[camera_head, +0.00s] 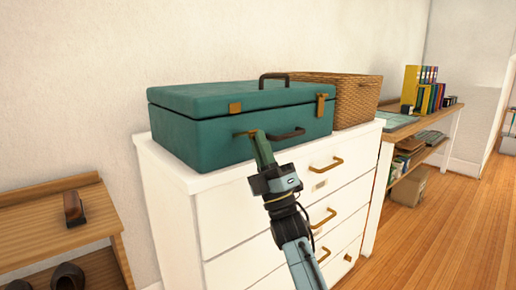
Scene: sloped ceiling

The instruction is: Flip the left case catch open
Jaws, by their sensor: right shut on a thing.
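A teal case (205,143) lies on top of a white chest of drawers, its lid down. The left catch (235,107) has a brass plate on the lid's front edge. Below the lid seam, a brass piece of this catch shows at the fingertips of my right gripper (257,138). That gripper is shut on it, and the fingers partly hide it. The brass piece stands clear of the lid plate. The right catch (320,105) spans the seam, lying against the case front. My left gripper is not in view.
A dark handle (287,134) sits on the case front just right of my fingers, and another (274,77) on the lid. A wicker basket (355,99) stands right of the case. The white chest (225,217) has brass drawer pulls. A wooden shelf (30,222) is at left.

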